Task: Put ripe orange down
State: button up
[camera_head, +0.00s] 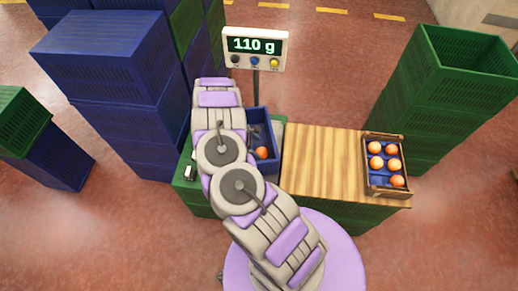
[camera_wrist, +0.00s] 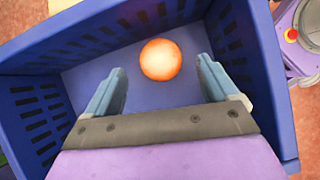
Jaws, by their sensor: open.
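A ripe orange (camera_wrist: 161,60) lies on the floor of a blue crate (camera_wrist: 268,75) in the wrist view. My gripper (camera_wrist: 163,82) is open above it, with one finger on either side and a gap between each finger and the orange. In the head view the orange (camera_head: 262,153) shows inside the blue crate (camera_head: 270,130), just right of my arm. My arm hides the left part of the crate and my fingers there. The scale display (camera_head: 257,46) behind reads 110 g.
A wooden tabletop (camera_head: 320,165) right of the crate is clear in its middle. A tray (camera_head: 386,191) with several oranges stands at its right end. Stacked blue crates (camera_head: 115,95) stand left, and a green crate stack (camera_head: 430,110) stands right.

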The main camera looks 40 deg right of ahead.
jog(key=w+a+r+n+t+p, duration=0.1)
jog(key=w+a+r+n+t, duration=0.5)
jog(key=w+r, duration=0.6)
jog(key=w+a+r+n+t, duration=0.4)
jog(key=w+a+r+n, duration=0.3)
jog(key=w+r, duration=0.45)
jog(key=a+r+n+t+y, duration=0.5)
jog(key=a+r+n+y, duration=0.3)
jog(key=a+r+n, duration=1.05)
jog(key=s+a+r+n+g+y, duration=0.2)
jog(key=s+a+r+n+y, duration=0.1)
jog(key=s+a+r+n, duration=0.5)
jog(key=s+a+f+n+g, duration=0.1)
jog(key=s+a+n+g, duration=0.15)
jog(key=s+n, duration=0.95)
jog(key=s+d+f+n+g+h, duration=0.2)
jog(key=s+d, duration=0.3)
jog(key=s, duration=0.5)
jog(key=s+d+f+n+g+h, duration=0.2)
jog(key=s+d+n, duration=0.3)
jog(key=s, duration=0.6)
jog(key=s+d+f+n+g+h, duration=0.2)
jog(key=s+d+n+g, duration=0.1)
jog(key=s, duration=0.8)
jog(key=shift+d+n+g, duration=0.35)
jog(key=shift+d+g, duration=0.1)
jog(key=shift+d, duration=0.65)
